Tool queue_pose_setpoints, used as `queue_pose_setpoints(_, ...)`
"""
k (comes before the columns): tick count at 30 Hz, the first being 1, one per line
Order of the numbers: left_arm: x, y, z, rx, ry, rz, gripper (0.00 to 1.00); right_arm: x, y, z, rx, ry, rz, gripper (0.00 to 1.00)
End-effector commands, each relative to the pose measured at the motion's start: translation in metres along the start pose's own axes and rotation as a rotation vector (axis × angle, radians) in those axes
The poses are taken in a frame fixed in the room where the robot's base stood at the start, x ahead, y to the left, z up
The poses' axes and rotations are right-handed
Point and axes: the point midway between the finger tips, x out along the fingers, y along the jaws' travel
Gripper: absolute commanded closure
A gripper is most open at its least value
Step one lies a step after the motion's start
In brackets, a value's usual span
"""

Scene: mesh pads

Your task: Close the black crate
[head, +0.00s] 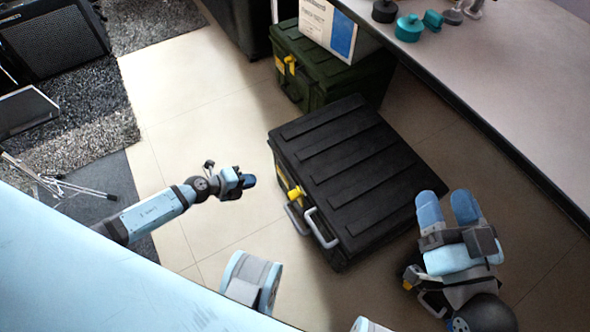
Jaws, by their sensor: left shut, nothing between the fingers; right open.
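The black crate (345,165) stands on the tiled floor in the middle of the head view. Its ribbed lid lies down over the top; I cannot tell whether a thin gap remains under it. A yellow latch (296,194) and grey handles (318,226) show on its near-left side. My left gripper (249,181) is shut and empty, left of the crate and apart from it. My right gripper (446,197) is open beside the crate's right corner, its two blue fingers pointing up in the picture. I cannot tell whether it touches the crate.
A green crate (322,73) with a white and blue box (333,28) on it stands behind the black crate. A table (500,75) with teal and dark weights runs along the right. An amplifier (50,35) and a metal stand (55,180) are at left.

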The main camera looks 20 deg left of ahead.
Motion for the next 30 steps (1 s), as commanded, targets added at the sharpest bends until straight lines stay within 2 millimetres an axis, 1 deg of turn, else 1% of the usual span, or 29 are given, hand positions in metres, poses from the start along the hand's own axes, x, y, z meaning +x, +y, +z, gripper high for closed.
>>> queue_pose_setpoints(1, 0.003, 0.005, 0.002, 0.011, 0.002, 0.007, 1.0, -0.001, 0.0, 0.002, 0.001, 0.003, -0.003, 0.43)
queue_pose_setpoints(5, 0.012, 0.005, 0.002, 0.015, 0.003, 0.009, 1.0, 0.0, 0.0, 0.006, 0.003, -0.01, -0.005, 0.43)
queue_pose_setpoints(8, 0.029, 0.005, 0.003, 0.014, 0.002, 0.007, 1.0, -0.001, 0.002, 0.015, 0.003, -0.037, -0.007, 0.43)
queue_pose_setpoints(15, 0.082, 0.007, 0.003, 0.013, 0.001, 0.006, 1.0, -0.002, 0.007, 0.049, 0.006, -0.143, -0.018, 0.43)
queue_pose_setpoints(19, 0.107, 0.007, 0.002, 0.014, 0.002, 0.007, 1.0, -0.004, 0.009, 0.067, 0.006, -0.203, -0.025, 0.43)
queue_pose_setpoints(21, 0.116, -0.003, 0.002, 0.014, 0.002, 0.005, 1.0, -0.004, 0.009, 0.066, -0.001, -0.208, -0.027, 0.43)
queue_pose_setpoints(25, 0.129, -0.01, 0.002, 0.014, 0.002, 0.007, 1.0, -0.002, 0.011, 0.067, -0.023, -0.201, -0.029, 0.43)
queue_pose_setpoints(30, 0.135, -0.015, 0.002, 0.013, 0.002, 0.009, 1.0, -0.001, 0.013, 0.065, -0.04, -0.191, -0.03, 0.43)
